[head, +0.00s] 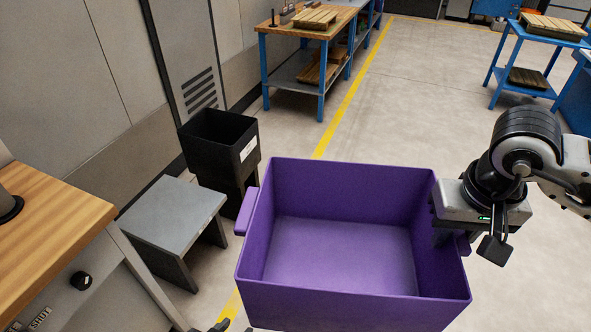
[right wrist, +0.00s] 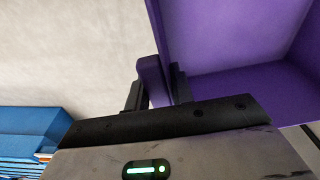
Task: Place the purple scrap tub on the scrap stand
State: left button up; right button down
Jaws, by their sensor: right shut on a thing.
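The purple scrap tub (head: 340,250) is empty and hangs in front of me, roughly level, in the lower middle of the head view. My right gripper (head: 463,240) is shut on the handle at its right side. In the right wrist view that purple handle (right wrist: 152,80) sits between the two dark fingers. The tub's left handle (head: 244,212) is free. A low grey stand (head: 172,212), likely the scrap stand, is left of the tub, its top bare. Only a dark tip of my left gripper (head: 221,326) shows at the bottom edge; its jaws are hidden.
A black bin (head: 219,145) stands just behind the grey stand, close to the wall. A wood-topped bench (head: 45,225) with a control panel is at the left. Blue-framed benches (head: 305,40) stand further back. The floor behind and right of the tub is clear.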

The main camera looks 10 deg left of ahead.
aim_at(169, 209)
jog(key=i, duration=1.9)
jog(key=u, duration=2.25)
